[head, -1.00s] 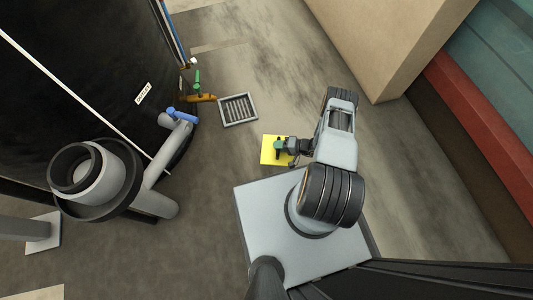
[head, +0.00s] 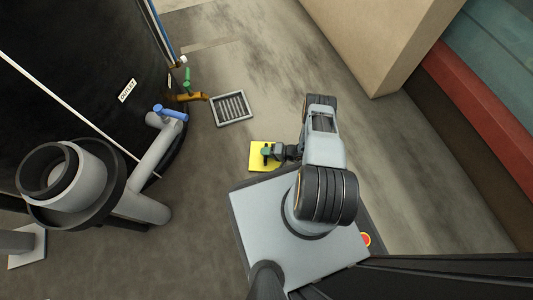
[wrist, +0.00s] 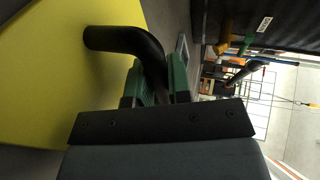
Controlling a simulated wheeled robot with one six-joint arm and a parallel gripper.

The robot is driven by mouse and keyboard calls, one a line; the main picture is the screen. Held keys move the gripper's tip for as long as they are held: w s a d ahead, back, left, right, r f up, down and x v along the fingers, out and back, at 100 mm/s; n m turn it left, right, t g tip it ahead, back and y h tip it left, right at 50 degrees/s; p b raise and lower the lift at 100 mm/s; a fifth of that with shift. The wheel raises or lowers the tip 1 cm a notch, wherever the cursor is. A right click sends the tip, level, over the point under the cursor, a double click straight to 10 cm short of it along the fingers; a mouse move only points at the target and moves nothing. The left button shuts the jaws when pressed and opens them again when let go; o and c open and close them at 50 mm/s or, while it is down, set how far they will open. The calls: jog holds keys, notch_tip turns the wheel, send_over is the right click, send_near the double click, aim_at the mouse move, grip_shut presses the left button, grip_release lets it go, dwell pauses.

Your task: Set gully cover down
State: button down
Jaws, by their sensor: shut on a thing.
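The gully cover is a flat yellow plate (head: 256,165) with a black bent handle (wrist: 125,40), in the head view just beyond my base's upper edge. My gripper (head: 268,152) is shut on it; in the wrist view the green-padded fingers (wrist: 160,84) close around the black handle. The plate fills the left of the wrist view. The gully grate (head: 232,108) is a grey-framed barred square in the floor, up and left of the cover and uncovered. I cannot tell how high the plate is above the floor.
A dark tank (head: 90,60) stands at left with an orange pipe and green valve (head: 187,80) near the grate, a blue-handled valve (head: 170,112) and a large grey pipe (head: 70,180). A beige block (head: 385,40) stands at upper right. Floor between cover and grate is clear.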

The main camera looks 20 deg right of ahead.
jog(key=c, duration=1.1)
grip_release()
jog(key=shift+o, duration=0.2)
